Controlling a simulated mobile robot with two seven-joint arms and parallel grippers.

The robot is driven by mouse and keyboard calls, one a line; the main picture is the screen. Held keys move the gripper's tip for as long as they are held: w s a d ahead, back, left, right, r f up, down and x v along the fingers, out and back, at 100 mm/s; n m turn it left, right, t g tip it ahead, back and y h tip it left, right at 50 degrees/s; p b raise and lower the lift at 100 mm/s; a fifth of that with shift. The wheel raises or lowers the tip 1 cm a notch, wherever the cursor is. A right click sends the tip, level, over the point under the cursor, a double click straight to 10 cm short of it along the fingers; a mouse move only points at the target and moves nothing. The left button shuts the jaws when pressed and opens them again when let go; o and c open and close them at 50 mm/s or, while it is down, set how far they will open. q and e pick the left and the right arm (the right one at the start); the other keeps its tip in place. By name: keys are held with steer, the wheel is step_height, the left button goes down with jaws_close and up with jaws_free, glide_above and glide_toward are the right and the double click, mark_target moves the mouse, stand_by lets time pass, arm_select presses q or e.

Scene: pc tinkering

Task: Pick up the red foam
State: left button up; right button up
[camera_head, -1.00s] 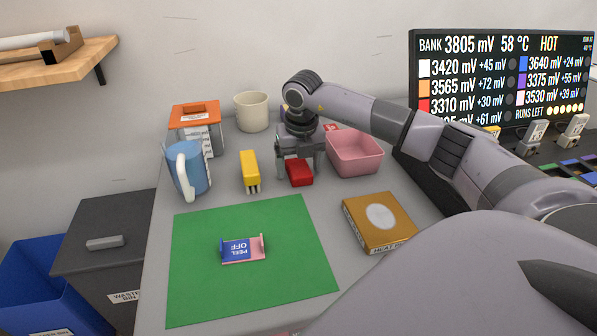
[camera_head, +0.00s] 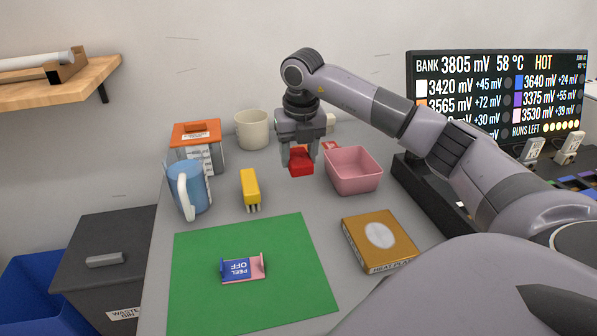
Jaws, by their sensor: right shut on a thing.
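The red foam (camera_head: 300,162) is a small red block near the back middle of the grey table. My right gripper (camera_head: 300,158) points down from above and is shut on the red foam. The foam appears held a little above the table, just left of the pink bin. The gripper's fingers hide its upper sides. My left gripper is not in the camera view.
A pink bin (camera_head: 353,172) stands right of the foam, with a yellow part (camera_head: 250,189) to its left. A heat plate box (camera_head: 379,241) and green mat (camera_head: 300,290) lie in front.

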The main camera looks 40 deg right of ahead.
step_height(320, 180, up, 12)
steer(key=p, duration=0.1)
steer(key=shift+p, duration=0.3)
steer(key=o, duration=0.4)
steer(key=c, duration=0.3)
steer(key=b, duration=0.3)
glide_above(299, 156)
steer(key=shift+a+f, duration=0.1)
steer(key=shift+f, duration=2.55)
steer(key=shift+f+b, duration=1.05)
steer(key=shift+f, duration=1.7)
steer(key=shift+f+b, duration=0.45)
steer(key=shift+f, duration=0.65)
